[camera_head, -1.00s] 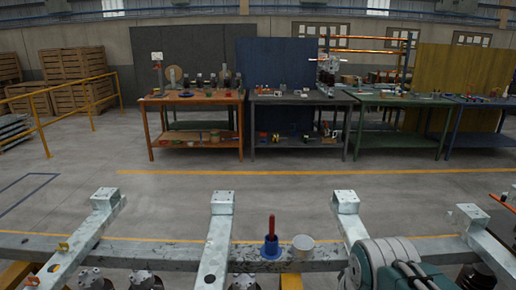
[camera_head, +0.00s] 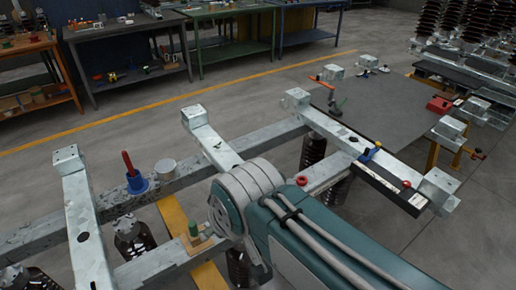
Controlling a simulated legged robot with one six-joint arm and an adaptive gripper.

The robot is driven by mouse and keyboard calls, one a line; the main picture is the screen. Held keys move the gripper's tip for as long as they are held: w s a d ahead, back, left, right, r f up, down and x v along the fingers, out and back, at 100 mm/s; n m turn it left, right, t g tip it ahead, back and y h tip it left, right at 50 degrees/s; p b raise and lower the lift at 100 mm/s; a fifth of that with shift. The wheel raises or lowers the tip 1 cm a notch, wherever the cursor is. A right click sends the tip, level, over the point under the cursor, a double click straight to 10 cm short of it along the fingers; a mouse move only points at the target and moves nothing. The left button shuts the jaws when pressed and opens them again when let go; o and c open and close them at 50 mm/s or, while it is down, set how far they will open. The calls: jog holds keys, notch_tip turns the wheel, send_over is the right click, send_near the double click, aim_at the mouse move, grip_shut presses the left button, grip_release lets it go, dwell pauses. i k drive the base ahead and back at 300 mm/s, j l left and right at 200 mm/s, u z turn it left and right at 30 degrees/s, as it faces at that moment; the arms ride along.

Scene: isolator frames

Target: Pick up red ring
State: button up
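A small red ring (camera_head: 301,180) sits on the grey metal beam of the frame, just right of the grey joint of my arm. Another small red piece (camera_head: 407,184) is on the dark bar farther right; its exact shape is too small to tell. My arm's teal and grey links fill the lower middle of the view. My gripper does not show.
A blue-based red peg (camera_head: 128,163) and a pale cup (camera_head: 166,170) stand on the left beam. A blue item (camera_head: 369,155) stands on the dark bar. A grey tabletop (camera_head: 385,105) holds a red box (camera_head: 439,105). Open floor lies behind the frame.

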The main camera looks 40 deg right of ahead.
aim_at(301, 178)
jog(key=k+l+u, duration=0.35)
jog(key=k+l, duration=0.2)
jog(key=l+z, duration=0.3)
jog(key=i+l+z, duration=0.15)
jog(key=z, duration=0.25)
jog(key=j+z, duration=0.5)
jog(key=z, duration=0.2)
jog(key=i, duration=0.05)
